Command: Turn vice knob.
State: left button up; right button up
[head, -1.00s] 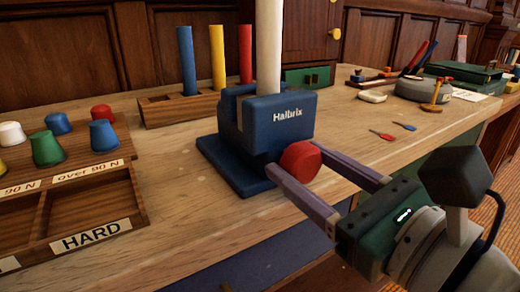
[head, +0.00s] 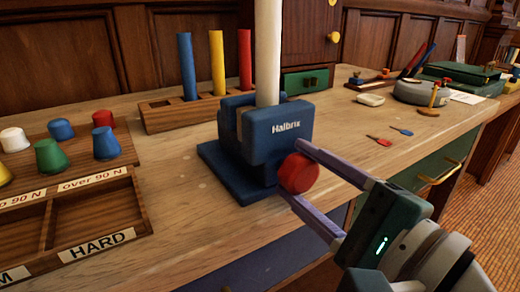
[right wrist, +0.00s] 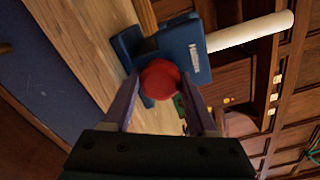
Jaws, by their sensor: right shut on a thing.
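The blue vice (head: 262,140), marked "Halbrix", stands on the wooden bench with a pale upright rod (head: 268,50) in its jaws. Its red round knob (head: 299,173) faces the front right. My right gripper (head: 300,172) is shut on the knob, one purple finger above it and one below. The right wrist view shows the red knob (right wrist: 160,79) between the two fingers, with the vice (right wrist: 185,50) behind it. My left gripper is not in view.
At left is a sorting tray (head: 95,215) labelled "HARD", with coloured knobs above its compartments. A rack (head: 175,112) holds blue, yellow and red rods behind the vice. Small red and blue tools (head: 379,140) lie to the right. The bench front has a green drawer (head: 440,165).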

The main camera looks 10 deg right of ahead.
jog(key=n+p, duration=0.1)
jog(key=n, duration=0.1)
jog(key=n+p, duration=0.1)
jog(key=n, duration=0.2)
jog(key=shift+r+n, duration=0.2)
jog(key=shift+n, duration=0.1)
jog(key=n+p, duration=0.2)
jog(key=n, duration=0.3)
jog(key=n+p, duration=0.2)
jog(key=n, duration=0.3)
jog(key=shift+n, duration=0.4)
jog(key=n+p, duration=0.1)
jog(key=n, duration=0.4)
jog(key=shift+a, duration=0.1)
jog(key=n, duration=0.5)
jog(key=shift+p, duration=0.4)
jog(key=n, duration=0.4)
jog(key=shift+f+n, duration=0.1)
jog(key=shift+n, duration=0.2)
jog(key=n, duration=0.4)
jog(key=shift+f+n+b, duration=0.1)
jog(key=shift+n+b, duration=0.4)
jog(key=shift+n, duration=1.9)
